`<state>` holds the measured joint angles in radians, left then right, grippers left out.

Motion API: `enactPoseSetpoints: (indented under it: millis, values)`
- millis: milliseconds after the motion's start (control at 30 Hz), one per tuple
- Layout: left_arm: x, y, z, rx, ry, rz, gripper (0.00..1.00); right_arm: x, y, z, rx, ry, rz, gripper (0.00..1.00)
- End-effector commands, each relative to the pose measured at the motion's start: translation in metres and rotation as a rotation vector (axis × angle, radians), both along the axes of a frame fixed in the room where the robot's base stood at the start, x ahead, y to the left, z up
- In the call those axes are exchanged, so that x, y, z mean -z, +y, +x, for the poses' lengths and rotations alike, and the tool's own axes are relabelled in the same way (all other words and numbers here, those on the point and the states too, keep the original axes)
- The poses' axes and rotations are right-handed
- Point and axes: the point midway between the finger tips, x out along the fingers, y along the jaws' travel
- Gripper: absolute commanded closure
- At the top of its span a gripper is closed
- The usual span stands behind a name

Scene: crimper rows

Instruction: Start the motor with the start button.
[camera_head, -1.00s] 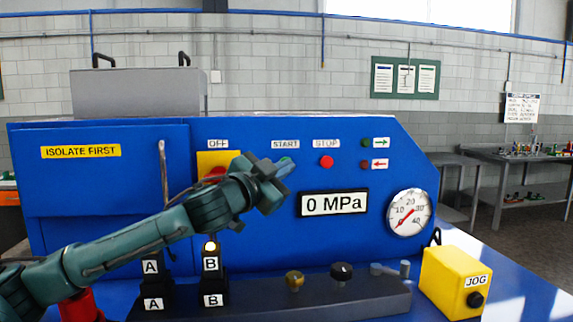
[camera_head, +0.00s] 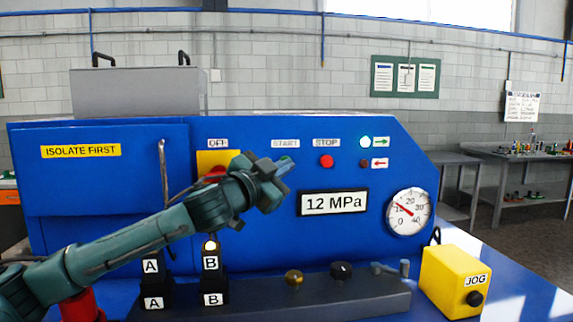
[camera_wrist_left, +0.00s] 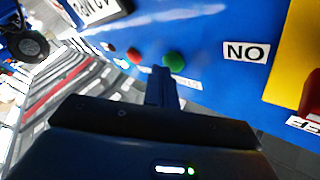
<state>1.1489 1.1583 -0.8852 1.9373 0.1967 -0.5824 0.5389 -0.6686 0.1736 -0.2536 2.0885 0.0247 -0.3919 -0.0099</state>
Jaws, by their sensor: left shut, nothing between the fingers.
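The green start button (camera_head: 285,158) is on the blue panel under the START label (camera_head: 285,143). In the head view my left gripper (camera_head: 287,167) mostly covers it. In the left wrist view the green button (camera_wrist_left: 175,62) shows just beyond the tips of my shut, empty fingers (camera_wrist_left: 161,72). I cannot tell whether they touch it. The red stop button (camera_head: 326,161) is to the right. The lamp by the green arrow (camera_head: 365,142) is lit. The display (camera_head: 333,202) reads 12 MPa. My right gripper is not in view.
A yellow switch plate (camera_head: 217,158) with a red knob (camera_head: 215,172) is left of the start button, partly behind my arm. A dial gauge (camera_head: 409,212) and a yellow JOG box (camera_head: 456,283) are at the right. Knobs stand on the low front ledge (camera_head: 372,300).

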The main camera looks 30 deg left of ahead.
Motion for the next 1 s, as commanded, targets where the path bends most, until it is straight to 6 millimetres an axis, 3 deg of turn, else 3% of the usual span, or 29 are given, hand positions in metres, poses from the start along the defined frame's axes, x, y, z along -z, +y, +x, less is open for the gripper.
enactPoseSetpoints:
  millis: [633, 1000]
  values:
    - [0.001, -0.010, -0.014, 0.000, 0.000, 0.000, 1.00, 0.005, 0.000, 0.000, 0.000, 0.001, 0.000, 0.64]
    - [0.002, -0.032, -0.043, 0.002, 0.001, 0.000, 1.00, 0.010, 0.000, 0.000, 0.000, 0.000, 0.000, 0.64]
